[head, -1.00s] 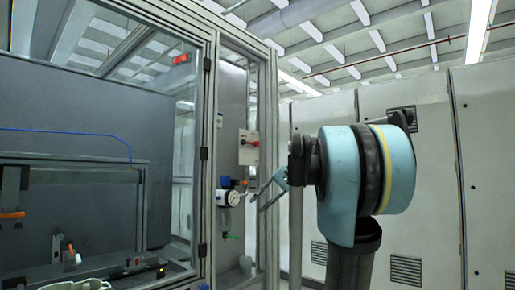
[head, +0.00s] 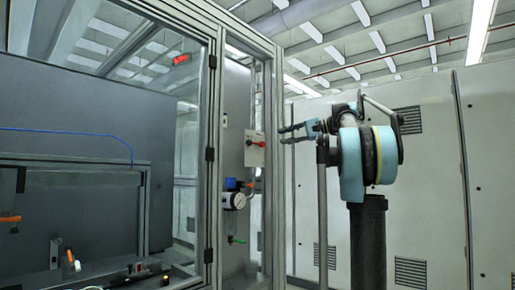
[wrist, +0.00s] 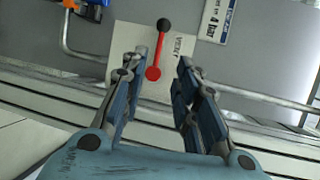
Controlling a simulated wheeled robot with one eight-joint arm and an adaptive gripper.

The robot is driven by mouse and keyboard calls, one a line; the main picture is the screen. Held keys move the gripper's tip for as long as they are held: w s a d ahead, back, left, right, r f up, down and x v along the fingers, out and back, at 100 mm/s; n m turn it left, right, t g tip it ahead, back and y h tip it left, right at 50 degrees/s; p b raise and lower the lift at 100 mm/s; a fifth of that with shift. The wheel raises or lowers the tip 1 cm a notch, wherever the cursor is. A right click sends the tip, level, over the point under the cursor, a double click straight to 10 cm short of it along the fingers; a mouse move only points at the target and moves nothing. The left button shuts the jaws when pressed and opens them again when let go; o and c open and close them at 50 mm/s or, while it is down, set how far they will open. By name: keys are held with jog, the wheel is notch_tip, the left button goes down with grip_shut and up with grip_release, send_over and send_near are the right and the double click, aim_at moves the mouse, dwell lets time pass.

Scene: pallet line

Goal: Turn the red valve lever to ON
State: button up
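The red valve lever (head: 256,143) is on a pale plate (head: 249,158) fixed to a grey panel beside the glazed cabinet. In the wrist view the lever (wrist: 157,52) has a red pivot end and a black knob at the other end, beside the printed word VENT. My gripper (head: 281,135) is right of the lever in the head view, at about its height. In the wrist view its two fingers (wrist: 162,57) are spread apart with nothing between them that I can see held. The lever's pivot lies between the fingertips in the picture; contact cannot be told.
A pressure gauge (head: 234,201) with a blue part sits below the plate. The cabinet's metal frame post (head: 277,200) stands close beside my gripper.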

aim_at(255, 143)
jog(key=x, duration=1.5)
jog(key=shift+a+f, duration=0.1)
jog(key=shift+a, duration=0.1)
